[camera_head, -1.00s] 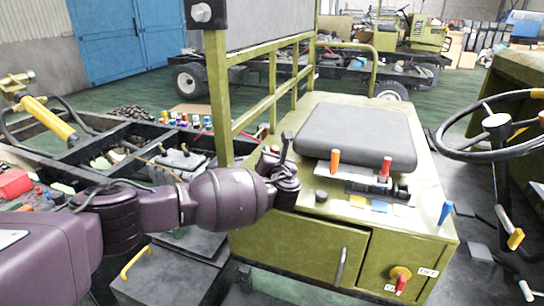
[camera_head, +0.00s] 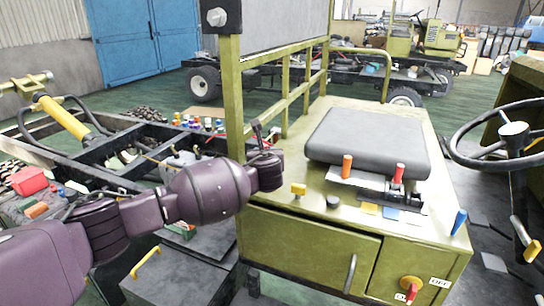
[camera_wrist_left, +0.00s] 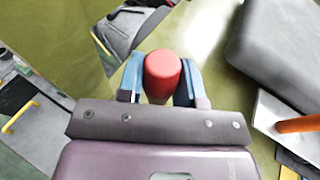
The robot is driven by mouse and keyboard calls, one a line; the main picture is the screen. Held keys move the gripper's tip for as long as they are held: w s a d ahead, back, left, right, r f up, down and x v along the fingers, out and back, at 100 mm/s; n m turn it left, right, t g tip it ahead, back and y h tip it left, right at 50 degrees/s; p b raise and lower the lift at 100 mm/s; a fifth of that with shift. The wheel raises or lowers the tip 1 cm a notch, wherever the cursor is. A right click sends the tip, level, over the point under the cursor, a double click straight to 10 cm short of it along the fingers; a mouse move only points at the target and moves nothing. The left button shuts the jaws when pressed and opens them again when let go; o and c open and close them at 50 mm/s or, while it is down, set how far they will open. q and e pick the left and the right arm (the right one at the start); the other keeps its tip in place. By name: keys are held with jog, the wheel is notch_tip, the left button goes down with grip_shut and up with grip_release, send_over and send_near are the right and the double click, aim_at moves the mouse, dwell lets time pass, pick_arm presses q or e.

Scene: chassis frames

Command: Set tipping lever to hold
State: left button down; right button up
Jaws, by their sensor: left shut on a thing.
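In the left wrist view a red rounded knob (camera_wrist_left: 162,74) stands between the two blue fingers of my left gripper (camera_wrist_left: 160,88), which is shut on it. In the head view this gripper (camera_head: 266,168) is at the left edge of the olive seat box (camera_head: 310,232), left of the dark seat cushion (camera_head: 368,143). The knob and its shaft are hidden there by the gripper. No marking shows its position. An orange lever (camera_head: 347,166) and a red lever (camera_head: 399,173) stand upright in front of the cushion, apart from the gripper. My right gripper is not in view.
An olive rail frame (camera_head: 233,95) rises just behind the left gripper. A steering wheel (camera_head: 500,130) is at the right, an open chassis frame (camera_head: 110,150) at the left.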

pick_arm(q)
jog(key=shift+w+a+f+n+g+h, duration=0.1)
jog(key=shift+a+n+g+h, duration=0.05)
jog(key=shift+a+n, duration=0.15)
jog(key=shift+w+a+f+n+g+h, duration=0.1)
jog(key=shift+a+n+g+h, duration=0.1)
jog(key=shift+a, duration=0.2)
jog(key=c, duration=0.9)
grip_release()
jog(key=shift+o, duration=0.6)
